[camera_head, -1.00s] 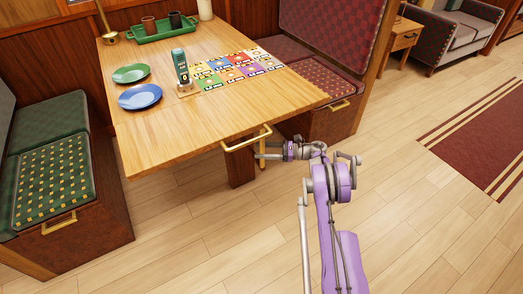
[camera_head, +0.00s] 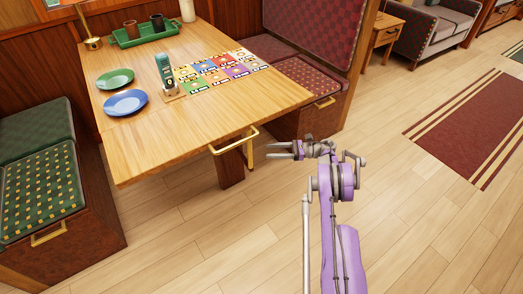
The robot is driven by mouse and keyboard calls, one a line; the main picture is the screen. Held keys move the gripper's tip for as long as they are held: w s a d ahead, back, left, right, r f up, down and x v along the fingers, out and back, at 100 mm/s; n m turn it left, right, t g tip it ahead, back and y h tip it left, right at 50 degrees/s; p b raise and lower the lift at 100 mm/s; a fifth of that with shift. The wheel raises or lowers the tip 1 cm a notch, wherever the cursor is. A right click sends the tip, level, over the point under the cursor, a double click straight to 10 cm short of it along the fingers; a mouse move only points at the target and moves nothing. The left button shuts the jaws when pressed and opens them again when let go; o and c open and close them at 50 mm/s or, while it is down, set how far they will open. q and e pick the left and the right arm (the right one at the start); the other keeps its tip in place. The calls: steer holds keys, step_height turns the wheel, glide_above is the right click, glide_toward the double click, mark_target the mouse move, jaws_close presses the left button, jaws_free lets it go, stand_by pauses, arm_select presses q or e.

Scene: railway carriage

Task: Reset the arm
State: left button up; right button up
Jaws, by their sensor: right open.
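My right arm, purple and grey, comes in from the bottom of the head view. Its gripper (camera_head: 271,150) points left, open and empty. It is at the right of the brass handle (camera_head: 233,141) on the table's front edge, with a small gap between them in the picture. My left gripper is not in view.
The wooden table (camera_head: 190,130) carries a green plate (camera_head: 115,78), a blue plate (camera_head: 126,103), a dark green device on a small stand (camera_head: 165,70), coloured cards (camera_head: 222,70) and a green tray (camera_head: 145,36). Benches flank it. Open floor (camera_head: 430,190) lies at right.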

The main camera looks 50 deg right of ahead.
steer(key=shift+s+d, duration=0.4)
steer(key=shift+s, duration=0.1)
